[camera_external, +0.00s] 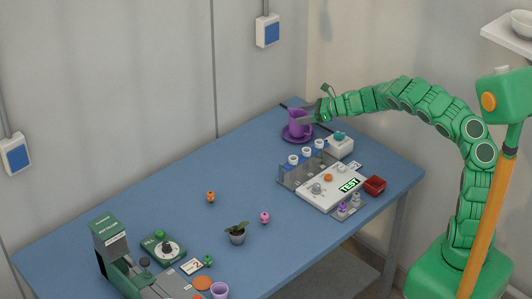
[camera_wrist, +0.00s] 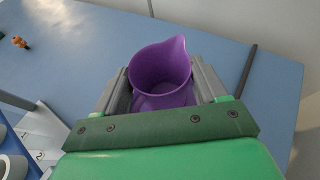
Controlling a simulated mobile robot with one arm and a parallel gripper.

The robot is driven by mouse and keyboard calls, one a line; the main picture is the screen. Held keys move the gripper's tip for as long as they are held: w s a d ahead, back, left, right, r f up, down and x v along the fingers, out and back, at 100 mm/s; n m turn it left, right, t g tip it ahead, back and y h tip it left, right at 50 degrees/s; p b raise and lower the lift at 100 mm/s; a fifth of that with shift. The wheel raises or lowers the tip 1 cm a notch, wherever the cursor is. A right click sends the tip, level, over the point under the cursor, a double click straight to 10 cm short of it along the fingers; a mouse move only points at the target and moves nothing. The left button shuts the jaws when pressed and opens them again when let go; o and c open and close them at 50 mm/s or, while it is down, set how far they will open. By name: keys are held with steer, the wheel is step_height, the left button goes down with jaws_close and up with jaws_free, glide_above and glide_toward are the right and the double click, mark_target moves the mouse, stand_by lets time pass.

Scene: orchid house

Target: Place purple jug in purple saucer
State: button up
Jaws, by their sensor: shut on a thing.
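The purple jug (camera_external: 296,122) is at the far corner of the blue table, upright as far as I can see, over the purple saucer (camera_external: 287,137). I cannot tell whether its base touches the saucer or is slightly above it. My gripper (camera_external: 311,114) reaches it from the right and is shut on it. In the wrist view the jug (camera_wrist: 162,72) stands between the two grey fingers of my gripper (camera_wrist: 165,88), its spout toward the upper right. The saucer is not clearly visible there.
A rack with white-capped tubes (camera_external: 300,166) and a white TEST device (camera_external: 333,186) stand in front of the saucer. A white box with a teal top (camera_external: 339,146) is close on the right. A dark rod (camera_wrist: 246,70) lies beside the jug. The table's left middle is mostly clear.

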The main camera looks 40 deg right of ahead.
steer(key=shift+f, duration=0.35)
steer(key=shift+f, duration=0.1)
steer(key=o, duration=1.3)
steer(key=shift+o, duration=0.2)
steer(key=shift+s+d, duration=0.1)
steer(key=v, duration=1.2)
